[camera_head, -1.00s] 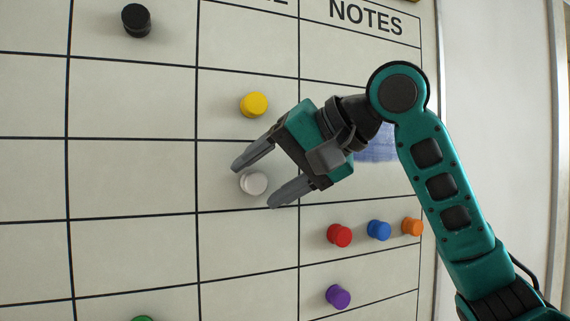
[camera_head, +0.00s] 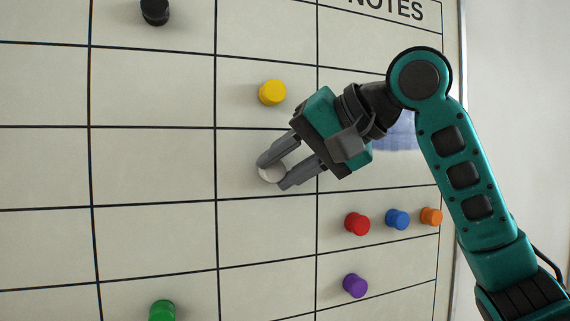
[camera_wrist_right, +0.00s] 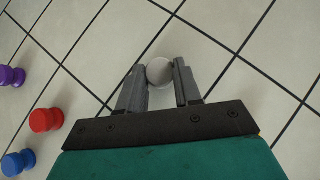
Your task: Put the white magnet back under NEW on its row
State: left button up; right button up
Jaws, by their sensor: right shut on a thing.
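The white magnet (camera_head: 271,173) is on the whiteboard grid (camera_head: 150,165), in the column just left of NOTES, one row below the yellow magnet. My right gripper (camera_head: 274,172) is shut on it, with one finger on each side. In the right wrist view the white magnet (camera_wrist_right: 160,72) sits between the fingertips of the right gripper (camera_wrist_right: 160,80). The NOTES heading (camera_head: 385,8) is partly cut off at the top. The NEW heading is out of view. My left gripper is not in view.
The yellow magnet (camera_head: 272,92) is just above my right gripper. Red (camera_head: 357,223), blue (camera_head: 397,219), orange (camera_head: 431,216) and purple (camera_head: 355,285) magnets are to the lower right. A black one (camera_head: 155,11) and a green one (camera_head: 162,311) are further left. Cells left of the gripper are clear.

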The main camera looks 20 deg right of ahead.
jog(key=s, duration=0.7)
dwell(0.9)
dwell(0.3)
